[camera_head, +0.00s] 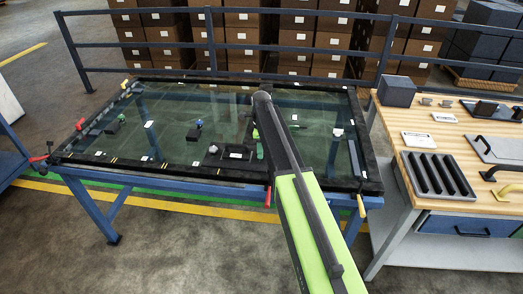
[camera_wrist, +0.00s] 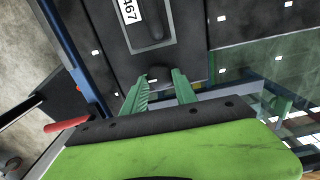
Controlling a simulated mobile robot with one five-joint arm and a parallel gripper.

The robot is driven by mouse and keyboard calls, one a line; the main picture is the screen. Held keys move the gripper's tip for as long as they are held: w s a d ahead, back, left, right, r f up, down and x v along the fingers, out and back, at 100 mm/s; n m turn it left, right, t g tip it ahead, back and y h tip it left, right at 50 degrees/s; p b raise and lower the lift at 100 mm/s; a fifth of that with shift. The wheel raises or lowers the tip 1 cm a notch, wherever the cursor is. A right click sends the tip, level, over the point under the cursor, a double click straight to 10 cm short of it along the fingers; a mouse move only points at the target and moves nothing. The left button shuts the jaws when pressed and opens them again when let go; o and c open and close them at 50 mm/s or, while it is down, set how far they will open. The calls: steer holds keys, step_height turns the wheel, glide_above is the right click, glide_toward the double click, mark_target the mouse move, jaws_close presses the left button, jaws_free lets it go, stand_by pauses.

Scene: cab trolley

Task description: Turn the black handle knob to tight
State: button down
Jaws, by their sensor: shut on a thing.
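In the wrist view, my gripper (camera_wrist: 160,80) has its two green fingers on either side of a small dark rounded knob (camera_wrist: 157,71). I take this to be the black handle knob. The fingers are shut on it. Whether the knob is tight cannot be told. In the head view, my arm covers most of the gripper and the knob.
A glass panel (camera_head: 175,115) in a black frame lies on a blue trolley (camera_head: 90,205). Red (camera_head: 268,197) and yellow (camera_head: 361,206) handles hang at its front edge. A wooden workbench (camera_head: 400,115) with a black ribbed tray (camera_head: 437,174) stands right. Open floor lies in front.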

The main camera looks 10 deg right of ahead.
steer(key=shift+s+d, duration=0.1)
steer(key=shift+s, duration=0.05)
steer(key=c, duration=1)
jaws_free()
steer(key=shift+o, duration=0.2)
step_height(320, 180, up, 17)
steer(key=p, duration=1.7)
steer(key=shift+r, duration=0.2)
